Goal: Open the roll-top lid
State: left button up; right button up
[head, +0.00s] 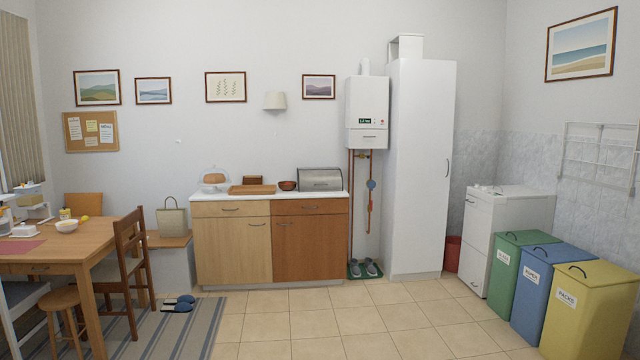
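A grey metal bread bin with a roll-top lid (320,180) stands at the right end of the white countertop (225,196) in the head view, against the back wall. Its curved front looks shut, with a dark handle line across it, though it is small at this distance. Neither of my grippers shows in the head view.
A brown bowl (287,185), wooden tray (252,190) and domed stand (214,180) share the counter. A tall white cabinet (420,165) stands to the right. A chair (128,255) and table (85,240) are at left. The tiled floor before the counter is clear.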

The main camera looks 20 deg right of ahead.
aim_at(309, 179)
jog(key=i+z, duration=0.4)
jog(key=i, duration=4.25)
jog(key=i+j+z, duration=0.1)
jog(key=i+z, duration=0.3)
jog(key=i, duration=0.2)
jog(key=i+j+z, duration=0.25)
jog(key=i+z, duration=0.2)
jog(key=i+j+z, duration=0.85)
jog(key=i+j, duration=0.15)
jog(key=j, duration=0.15)
